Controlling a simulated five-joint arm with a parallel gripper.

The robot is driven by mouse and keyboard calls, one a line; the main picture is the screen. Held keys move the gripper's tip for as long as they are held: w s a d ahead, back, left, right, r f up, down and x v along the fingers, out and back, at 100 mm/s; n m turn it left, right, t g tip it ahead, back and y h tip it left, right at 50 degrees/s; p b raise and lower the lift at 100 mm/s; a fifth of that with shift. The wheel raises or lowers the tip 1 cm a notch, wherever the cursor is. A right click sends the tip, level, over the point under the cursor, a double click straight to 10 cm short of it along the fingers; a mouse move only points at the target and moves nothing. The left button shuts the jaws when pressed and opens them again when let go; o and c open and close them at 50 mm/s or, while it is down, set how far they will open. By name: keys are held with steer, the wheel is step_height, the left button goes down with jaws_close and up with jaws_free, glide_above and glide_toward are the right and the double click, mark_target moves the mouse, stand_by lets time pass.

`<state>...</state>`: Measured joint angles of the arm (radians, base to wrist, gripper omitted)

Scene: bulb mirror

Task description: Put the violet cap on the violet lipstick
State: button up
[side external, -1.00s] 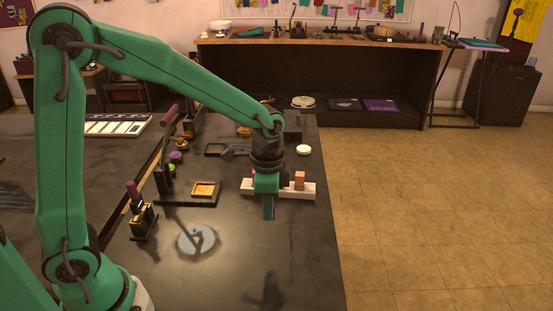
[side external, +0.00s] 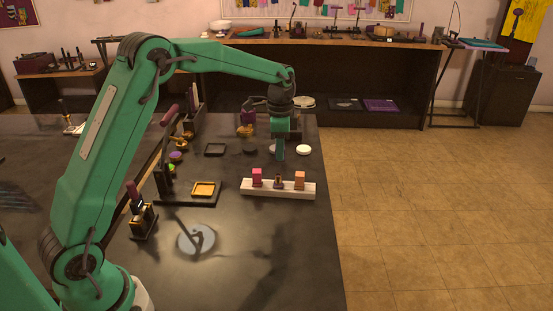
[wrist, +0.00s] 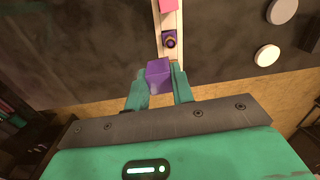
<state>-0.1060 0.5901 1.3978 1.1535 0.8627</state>
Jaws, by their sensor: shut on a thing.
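The violet cap (wrist: 159,74) sits between the two fingers of my gripper (wrist: 158,90) in the wrist view, and they are shut on it. In the side view my gripper (side external: 280,153) points down, above the white rack (side external: 268,192) in the picture; the cap is hidden there by the finger. The violet lipstick (side external: 278,182) stands uncapped in the rack's middle place, with a gold and dark top. In the wrist view the lipstick (wrist: 170,41) is just beyond the cap, apart from it.
A white disc (side external: 304,150) lies behind. A stand with a gold tray (side external: 204,189) and a round mirror (side external: 196,239) are to the left.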

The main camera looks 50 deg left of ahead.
steer(key=shift+w+a, duration=0.55)
steer(key=shift+a, duration=0.35)
steer(key=shift+f, duration=0.15)
glide_above(278, 175)
steer(key=shift+f, duration=2.7)
steer(key=shift+f, duration=2.1)
steer(key=o, duration=1)
steer(key=shift+r, duration=0.1)
steer(key=shift+r, duration=3.85)
